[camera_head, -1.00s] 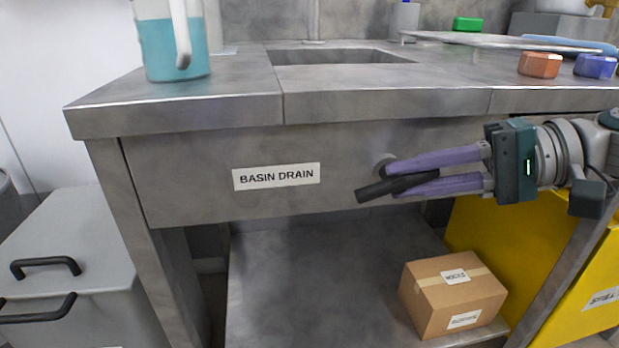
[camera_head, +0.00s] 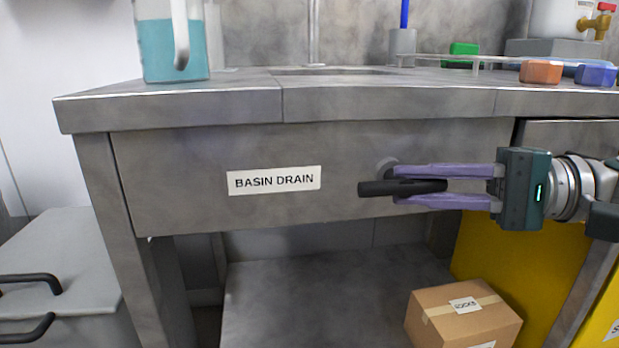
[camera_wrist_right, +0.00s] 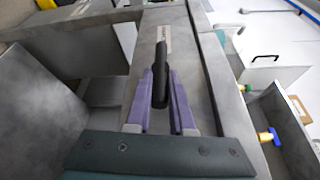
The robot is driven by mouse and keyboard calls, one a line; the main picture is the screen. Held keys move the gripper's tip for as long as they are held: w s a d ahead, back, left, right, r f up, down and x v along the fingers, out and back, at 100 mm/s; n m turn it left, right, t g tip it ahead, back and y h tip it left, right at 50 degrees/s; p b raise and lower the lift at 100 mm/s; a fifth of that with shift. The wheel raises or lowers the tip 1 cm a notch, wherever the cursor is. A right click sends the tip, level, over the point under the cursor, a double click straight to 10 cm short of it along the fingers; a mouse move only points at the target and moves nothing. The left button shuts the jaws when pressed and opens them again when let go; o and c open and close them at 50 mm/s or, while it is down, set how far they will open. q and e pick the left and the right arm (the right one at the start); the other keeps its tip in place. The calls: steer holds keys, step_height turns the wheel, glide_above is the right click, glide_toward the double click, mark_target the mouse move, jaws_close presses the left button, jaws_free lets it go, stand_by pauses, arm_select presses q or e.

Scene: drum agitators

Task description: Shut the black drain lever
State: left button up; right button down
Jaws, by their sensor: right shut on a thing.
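The black drain lever (camera_head: 376,188) is on the front panel of the grey basin bench, right of the "BASIN DRAIN" label (camera_head: 274,181). It lies about level, its free end pointing left, with a round grey mount (camera_head: 386,166) just behind it. My right gripper (camera_head: 402,186) comes in from the right, its purple fingers above and below the lever, shut on it. In the right wrist view the lever (camera_wrist_right: 161,62) runs between the two fingers and sticks out past their tips. My left gripper is not in view.
The bench top (camera_head: 390,99) overhangs the panel. A jug of blue liquid (camera_head: 160,52) stands on it at left; orange (camera_head: 541,72) and blue (camera_head: 596,74) blocks are at right. Below are a cardboard box (camera_head: 464,318) and a yellow bin (camera_head: 510,265). The space left of the lever is clear.

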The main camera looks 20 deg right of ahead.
steer(key=c, duration=0.8)
jaws_free()
steer(key=shift+a, duration=0.1)
steer(key=v, duration=1)
